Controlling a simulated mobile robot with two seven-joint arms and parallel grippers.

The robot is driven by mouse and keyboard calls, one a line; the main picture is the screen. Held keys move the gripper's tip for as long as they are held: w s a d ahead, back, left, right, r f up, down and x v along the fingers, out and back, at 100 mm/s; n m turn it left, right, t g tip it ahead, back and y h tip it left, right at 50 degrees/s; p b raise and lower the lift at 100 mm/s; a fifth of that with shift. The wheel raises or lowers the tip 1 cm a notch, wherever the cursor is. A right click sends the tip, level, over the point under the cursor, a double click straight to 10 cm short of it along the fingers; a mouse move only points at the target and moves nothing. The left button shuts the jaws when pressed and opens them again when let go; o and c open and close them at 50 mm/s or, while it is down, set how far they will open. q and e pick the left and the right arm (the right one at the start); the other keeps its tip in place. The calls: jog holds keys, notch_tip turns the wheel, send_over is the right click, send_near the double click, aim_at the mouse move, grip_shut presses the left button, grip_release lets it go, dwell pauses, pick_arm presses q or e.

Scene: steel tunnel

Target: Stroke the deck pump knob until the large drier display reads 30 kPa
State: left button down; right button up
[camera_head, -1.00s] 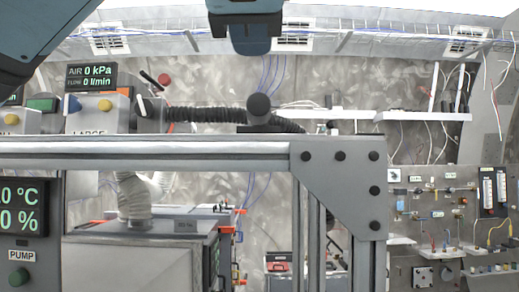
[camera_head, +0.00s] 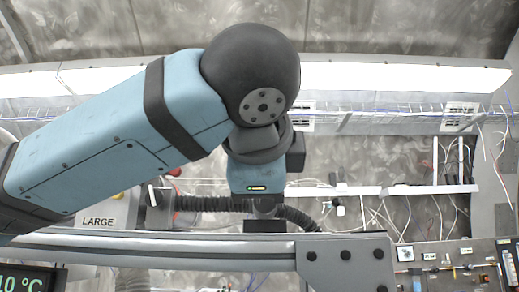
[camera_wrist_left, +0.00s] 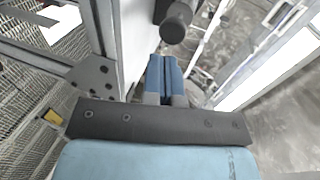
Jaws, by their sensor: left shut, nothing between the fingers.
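The black pump knob (camera_wrist_left: 178,20) shows in the left wrist view as a dark round-ended cylinder, just beyond my left fingertips and slightly to their right. My left gripper (camera_wrist_left: 165,78) has its blue fingers together and empty, with a visible gap to the knob in that picture. In the head view my left gripper's body (camera_head: 257,178) hangs above the frame beam and largely hides the knob. The large drier box (camera_head: 97,222), labelled LARGE, is partly behind my left arm. Its kPa display is hidden by the arm now. My right gripper is not in view.
A grey metal beam (camera_head: 160,246) runs across below my left gripper, with a bolted corner plate (camera_head: 345,262). A black corrugated hose (camera_head: 205,203) lies behind it. A shelf with cables (camera_head: 430,189) and an instrument panel (camera_head: 455,275) stand at the right.

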aim_at(267, 206)
pick_arm(q)
jog(key=x, duration=0.2)
jog(key=r+p+x, duration=0.1)
jog(key=x, duration=0.2)
jog(key=shift+w+r, duration=0.1)
jog(key=shift+w, duration=0.1)
jog(key=shift+w+p, duration=0.3)
jog(key=shift+w, duration=0.15)
